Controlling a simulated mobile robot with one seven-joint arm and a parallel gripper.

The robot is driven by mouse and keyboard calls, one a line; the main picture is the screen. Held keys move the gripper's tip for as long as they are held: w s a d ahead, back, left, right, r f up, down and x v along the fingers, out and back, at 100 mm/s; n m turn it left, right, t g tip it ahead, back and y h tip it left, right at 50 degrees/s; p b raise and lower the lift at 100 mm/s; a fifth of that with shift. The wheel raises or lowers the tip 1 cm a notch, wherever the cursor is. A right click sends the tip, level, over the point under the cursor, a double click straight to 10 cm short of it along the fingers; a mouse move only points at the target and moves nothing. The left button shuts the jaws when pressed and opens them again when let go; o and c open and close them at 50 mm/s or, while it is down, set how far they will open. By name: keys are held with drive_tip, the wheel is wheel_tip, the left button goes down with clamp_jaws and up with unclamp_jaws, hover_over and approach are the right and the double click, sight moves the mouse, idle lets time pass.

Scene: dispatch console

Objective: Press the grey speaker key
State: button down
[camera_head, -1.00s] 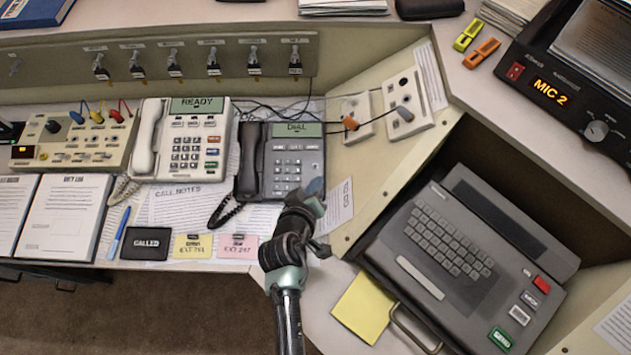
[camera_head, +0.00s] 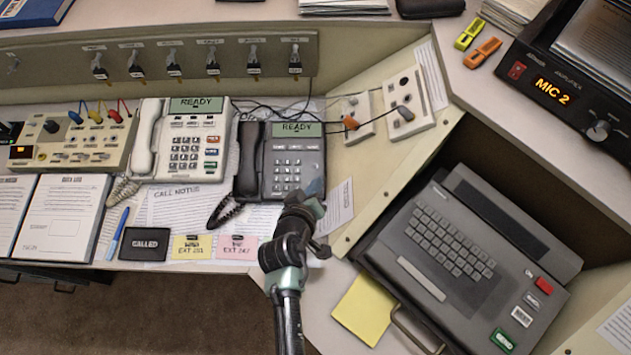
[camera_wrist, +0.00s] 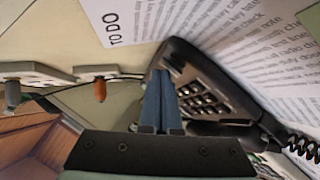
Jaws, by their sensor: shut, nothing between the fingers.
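The dark grey phone (camera_head: 291,168) stands right of a white phone, its handset (camera_head: 250,160) on its left side. Its green display (camera_head: 297,130) reads READY. Small light keys show on its face, but I cannot make out which one is the speaker key. My gripper (camera_head: 317,188) is at the phone's lower right corner, its blue fingers shut and empty. In the wrist view the fingers (camera_wrist: 160,102) point at the grey phone (camera_wrist: 210,82) and cover part of its edge beside the keypad. I cannot tell whether they touch it.
The white phone (camera_head: 187,140) also reads READY. Wall sockets with plugs (camera_head: 403,104) sit right of the grey phone. A keyboard terminal (camera_head: 450,250) fills the right recess. Pink (camera_head: 238,247) and yellow (camera_head: 192,247) notes lie in front. A coiled cord (camera_head: 225,212) runs from the grey handset.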

drive_tip(key=shift+s+r+p, duration=0.15)
drive_tip(key=shift+r+p, duration=0.45)
drive_tip(key=shift+r, duration=0.1)
drive_tip(key=shift+r, duration=0.1)
drive_tip(key=r+p, duration=0.4)
drive_tip(key=shift+s+r+p, duration=0.3)
drive_tip(key=shift+s+r, duration=0.05)
drive_tip(key=shift+s, duration=0.05)
idle(0.6)
